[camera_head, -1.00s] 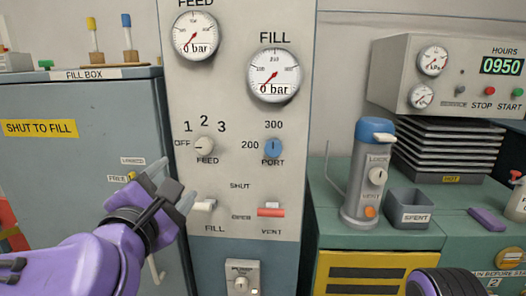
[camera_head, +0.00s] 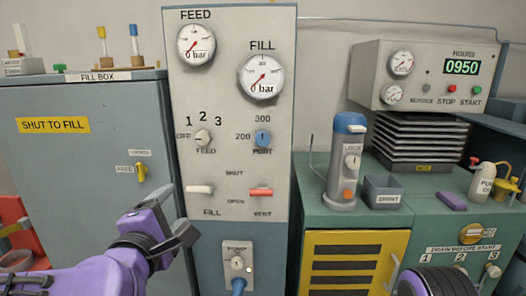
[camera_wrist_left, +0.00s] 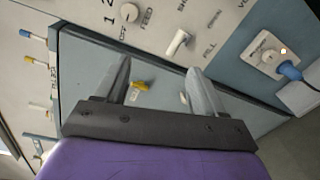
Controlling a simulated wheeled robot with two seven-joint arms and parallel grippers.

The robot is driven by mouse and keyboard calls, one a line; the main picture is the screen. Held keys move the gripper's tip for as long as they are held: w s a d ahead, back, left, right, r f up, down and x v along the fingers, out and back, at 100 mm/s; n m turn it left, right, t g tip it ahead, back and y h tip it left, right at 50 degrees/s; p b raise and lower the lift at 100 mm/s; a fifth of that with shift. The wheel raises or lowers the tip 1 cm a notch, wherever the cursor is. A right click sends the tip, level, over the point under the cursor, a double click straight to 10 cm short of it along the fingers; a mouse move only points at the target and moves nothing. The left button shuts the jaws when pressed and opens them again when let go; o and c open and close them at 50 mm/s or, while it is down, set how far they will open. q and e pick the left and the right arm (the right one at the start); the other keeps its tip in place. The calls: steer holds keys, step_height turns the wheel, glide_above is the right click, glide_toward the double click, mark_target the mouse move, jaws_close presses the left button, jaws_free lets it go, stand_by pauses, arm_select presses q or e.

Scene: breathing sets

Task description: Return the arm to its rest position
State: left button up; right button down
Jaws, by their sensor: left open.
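My left arm comes in from the lower left in the head view, purple with a black wrist. Its gripper (camera_head: 184,228) is in front of the lower panel, below the white FILL lever (camera_head: 200,189). In the left wrist view the two grey fingers (camera_wrist_left: 160,88) stand wide apart with nothing between them. The fill box's yellow latch (camera_wrist_left: 140,85) shows beyond the gap, apart from the fingers. A round black and purple part of mine shows at the bottom right of the head view; no right gripper fingers show.
The grey fill box (camera_head: 80,200) stands left of the gauge panel (camera_head: 230,100). A red VENT lever (camera_head: 261,192) and a pump plug (camera_head: 238,265) are on the panel's lower part. A green bench (camera_head: 340,215) with a grey cylinder (camera_head: 346,165) stands to the right.

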arm_select(q)
steer(key=s+a+f+m+g+y+p, duration=0.1)
steer(key=f+m+g, duration=0.1)
steer(key=f, duration=0.7)
steer(key=s+a+f+m+g+p, duration=0.1)
steer(key=s+f+m+g, duration=0.15)
steer(key=f, duration=0.65)
steer(key=s+a+f+m+g+y+p, duration=0.1)
steer(key=a+f+m+g+p, duration=0.15)
steer(key=f, duration=0.65)
steer(key=s+a+f+m+g+y+p, duration=0.1)
steer(key=s+a+f+m+g, duration=0.2)
steer(key=s+f, duration=0.5)
steer(key=s+a+f+m+g+y+p, duration=0.1)
steer(key=s+a+f+m+g+p, duration=0.1)
steer(key=s+f, duration=0.6)
steer(key=s+a+m+g, duration=0.1)
steer(key=s+a+g, duration=0.1)
steer(key=s, duration=0.5)
steer(key=shift+s+a+f+m, duration=0.2)
steer(key=shift+s+a+m, duration=0.2)
steer(key=shift+a, duration=0.35)
